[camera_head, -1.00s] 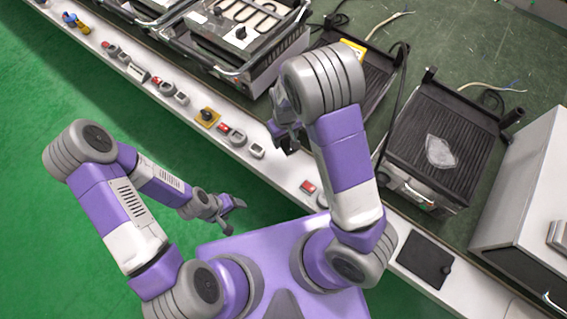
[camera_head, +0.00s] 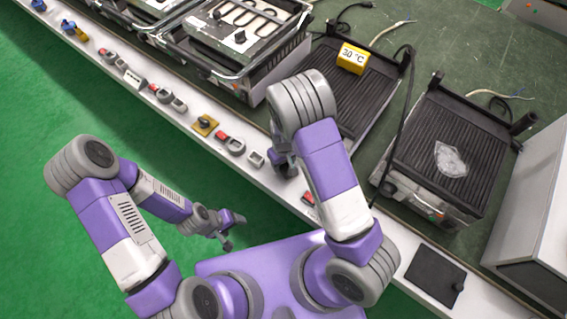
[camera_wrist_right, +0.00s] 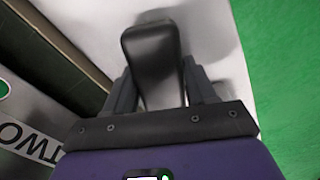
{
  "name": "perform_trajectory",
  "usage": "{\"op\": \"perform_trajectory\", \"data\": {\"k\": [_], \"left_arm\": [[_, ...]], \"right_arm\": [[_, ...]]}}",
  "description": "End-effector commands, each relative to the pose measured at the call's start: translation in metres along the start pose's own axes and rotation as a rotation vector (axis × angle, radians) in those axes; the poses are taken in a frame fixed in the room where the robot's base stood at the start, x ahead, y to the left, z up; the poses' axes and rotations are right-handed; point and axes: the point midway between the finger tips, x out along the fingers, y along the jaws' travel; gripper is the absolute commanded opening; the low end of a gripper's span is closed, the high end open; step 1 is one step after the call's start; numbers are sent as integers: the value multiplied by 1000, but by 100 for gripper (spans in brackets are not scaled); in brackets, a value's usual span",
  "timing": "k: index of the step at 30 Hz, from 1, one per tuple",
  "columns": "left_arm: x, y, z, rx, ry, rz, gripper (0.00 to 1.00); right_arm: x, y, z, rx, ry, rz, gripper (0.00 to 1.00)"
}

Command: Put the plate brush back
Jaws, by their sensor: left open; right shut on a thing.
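My right gripper (camera_wrist_right: 150,95) is shut on a dark, smooth, rounded block, which I take to be the plate brush (camera_wrist_right: 152,50). In the right wrist view the block stands out between the two fingers, over a white surface. In the head view my right gripper (camera_head: 284,162) is over the white front ledge, partly hidden by its own arm, and the brush cannot be made out there. My left gripper (camera_head: 229,230) is open and empty, hanging over the green floor away from the bench.
A ribbed grill plate (camera_head: 405,150) with a pale patch stands on the right, and another ribbed plate (camera_head: 355,105) is behind, with a yellow "30 °C" block (camera_head: 352,57). Switches and a black square pad (camera_head: 434,274) line the white ledge (camera_head: 210,146). A white cabinet (camera_head: 530,215) stands far right.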

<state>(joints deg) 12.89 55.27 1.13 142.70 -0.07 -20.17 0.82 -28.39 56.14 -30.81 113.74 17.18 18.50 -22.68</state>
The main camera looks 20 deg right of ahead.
Motion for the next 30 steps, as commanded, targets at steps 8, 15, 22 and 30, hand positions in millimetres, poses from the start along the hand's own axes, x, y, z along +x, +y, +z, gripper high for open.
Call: {"op": "perform_trajectory", "data": {"k": [8,15,22,30], "left_arm": [[2,-1,0,0,0,0,69],[1,0,0,0,0,0,69],[0,0,0,0,0,0,69],[-15,6,1,0,0,0,69]], "right_arm": [[2,0,0,-1,1,0,22],[1,0,0,-1,1,0,81],[1,0,0,-1,1,0,81],[-37,0,-1,-1,4,0,81]]}}
